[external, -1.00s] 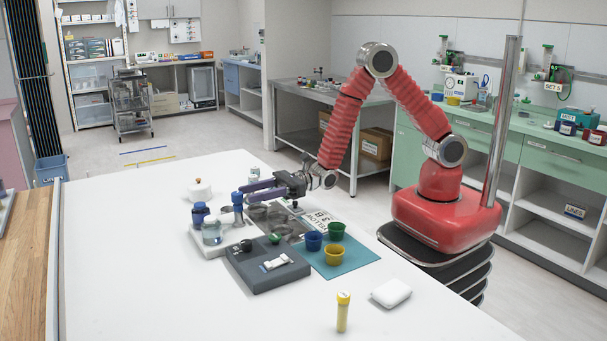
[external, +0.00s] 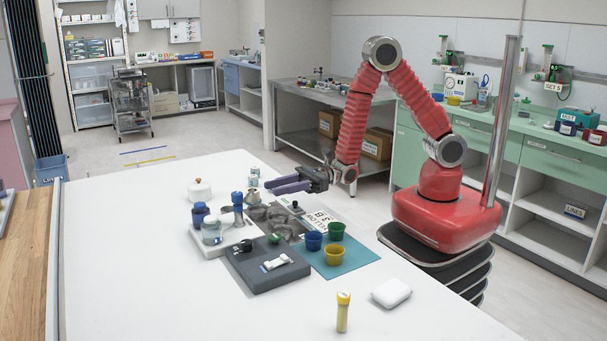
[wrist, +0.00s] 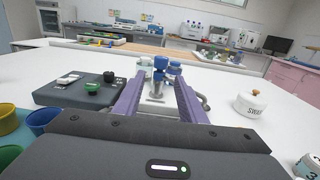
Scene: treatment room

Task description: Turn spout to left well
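A blue-topped post (external: 238,207) stands at the left end of the grey metal basin with wells (external: 282,226). In the wrist view the blue-topped post (wrist: 159,72) shows straight ahead, between and beyond my fingertips. A pale metal part, which may be the spout, shows low at its foot; I cannot tell which well it faces. My gripper (external: 274,186) has purple fingers and hangs above the back of the basin, to the right of the post and apart from it. In the wrist view my gripper (wrist: 158,92) has its fingers spread with nothing held.
A dark box with knobs (external: 266,270) lies in front of the basin. Blue, green and yellow cups stand on a teal mat (external: 358,260) at right. A white lidded jar (external: 200,190) stands behind left. A yellow-capped tube (external: 342,312) stands in front. The table's left side is clear.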

